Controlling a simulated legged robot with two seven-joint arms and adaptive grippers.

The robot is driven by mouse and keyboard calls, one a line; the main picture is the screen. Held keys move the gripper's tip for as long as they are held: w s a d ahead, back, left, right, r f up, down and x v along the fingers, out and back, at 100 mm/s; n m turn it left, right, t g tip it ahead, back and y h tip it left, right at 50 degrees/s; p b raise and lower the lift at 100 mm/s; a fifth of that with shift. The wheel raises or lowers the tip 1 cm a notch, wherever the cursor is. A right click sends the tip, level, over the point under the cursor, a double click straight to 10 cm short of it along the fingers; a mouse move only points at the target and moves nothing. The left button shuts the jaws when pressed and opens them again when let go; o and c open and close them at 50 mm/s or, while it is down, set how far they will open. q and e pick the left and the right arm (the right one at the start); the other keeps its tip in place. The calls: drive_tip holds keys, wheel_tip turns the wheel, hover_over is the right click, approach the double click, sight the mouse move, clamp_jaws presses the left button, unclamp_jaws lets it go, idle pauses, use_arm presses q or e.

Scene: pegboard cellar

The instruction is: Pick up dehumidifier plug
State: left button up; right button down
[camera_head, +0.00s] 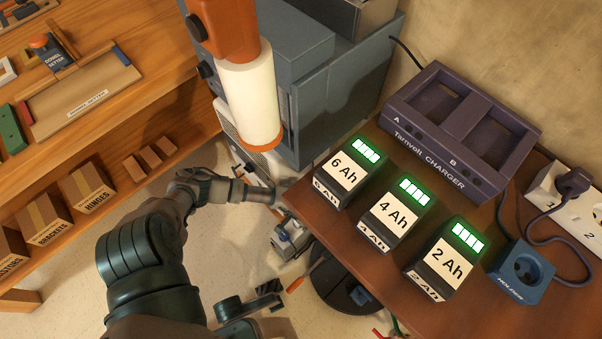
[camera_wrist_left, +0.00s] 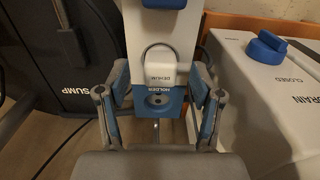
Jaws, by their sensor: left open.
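In the left wrist view, the white dehumidifier plug (camera_wrist_left: 160,73), marked DEHUM, sits in a blue holder (camera_wrist_left: 160,107) on a white housing, with a dark cord looping over its top. My left gripper (camera_wrist_left: 159,92) is open, with one finger on each side of the plug and holder. The fingers look apart from the plug; the exact depth is hard to judge. In the head view my left arm reaches down past the bench's left edge, and its gripper is hard to make out there. The plug cannot be made out in the head view. My right gripper is not in view.
The wrist view shows a white DRAIN box (camera_wrist_left: 262,85) with a blue knob at right and a dark SUMP container (camera_wrist_left: 60,75) at left. In the head view, battery packs, a charger (camera_head: 455,130) and another blue holder (camera_head: 521,271) occupy the brown bench (camera_head: 370,285).

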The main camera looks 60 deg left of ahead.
use_arm(q)
drive_tip(key=shift+r, duration=0.1)
clamp_jaws()
drive_tip(key=shift+a, duration=0.1)
